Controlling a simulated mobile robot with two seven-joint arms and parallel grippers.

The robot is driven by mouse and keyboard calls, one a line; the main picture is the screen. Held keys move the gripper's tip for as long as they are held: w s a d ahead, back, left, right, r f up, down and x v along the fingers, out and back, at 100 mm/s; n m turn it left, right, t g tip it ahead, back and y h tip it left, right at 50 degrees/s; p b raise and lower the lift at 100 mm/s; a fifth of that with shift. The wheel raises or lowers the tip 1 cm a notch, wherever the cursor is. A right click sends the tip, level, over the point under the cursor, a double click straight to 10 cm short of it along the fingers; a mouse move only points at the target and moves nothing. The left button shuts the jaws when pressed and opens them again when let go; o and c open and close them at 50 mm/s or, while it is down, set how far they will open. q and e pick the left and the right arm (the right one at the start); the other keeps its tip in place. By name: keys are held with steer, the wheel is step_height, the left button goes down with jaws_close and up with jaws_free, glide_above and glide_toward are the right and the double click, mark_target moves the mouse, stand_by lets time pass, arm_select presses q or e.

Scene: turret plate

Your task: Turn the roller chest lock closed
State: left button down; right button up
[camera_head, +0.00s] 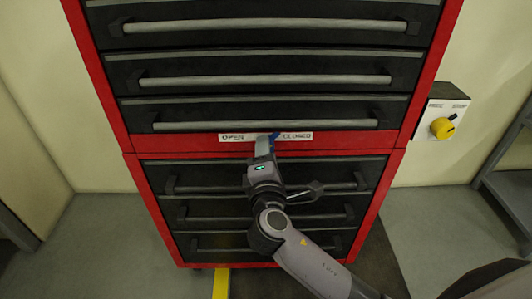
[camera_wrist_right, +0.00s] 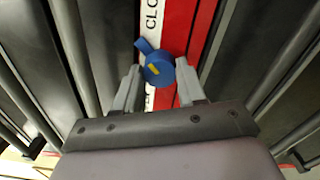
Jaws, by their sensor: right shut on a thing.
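The red roller chest (camera_head: 128,143) stands upright ahead, with dark drawers above and below a red strip. On that strip sits the blue lock knob (camera_head: 275,136), between the white OPEN label (camera_head: 231,137) and the white CLOSED label (camera_head: 296,136). My right gripper (camera_head: 265,144) reaches up to the knob and hides part of it. In the right wrist view the knob (camera_wrist_right: 158,70) shows a yellow mark, and its tab points up and left beside the CLOSED label. The right fingers (camera_wrist_right: 160,84) are shut on the knob, one on each side. My left gripper is not in view.
Grey drawer handles (camera_head: 265,25) stick out above and below the lock. A yellow rotary switch (camera_head: 442,128) on a white box is on the wall at right. A dark shelf (camera_head: 510,185) stands at the far right. Grey floor is clear at left.

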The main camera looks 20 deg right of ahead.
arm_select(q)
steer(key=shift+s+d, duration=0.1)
arm_select(e)
steer(key=o, duration=1.1)
steer(key=shift+c, duration=0.2)
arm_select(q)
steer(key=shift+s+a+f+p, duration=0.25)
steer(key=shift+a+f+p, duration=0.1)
arm_select(e)
steer(key=v, duration=0.7)
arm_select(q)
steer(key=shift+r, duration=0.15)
arm_select(e)
steer(key=shift+s, duration=0.15)
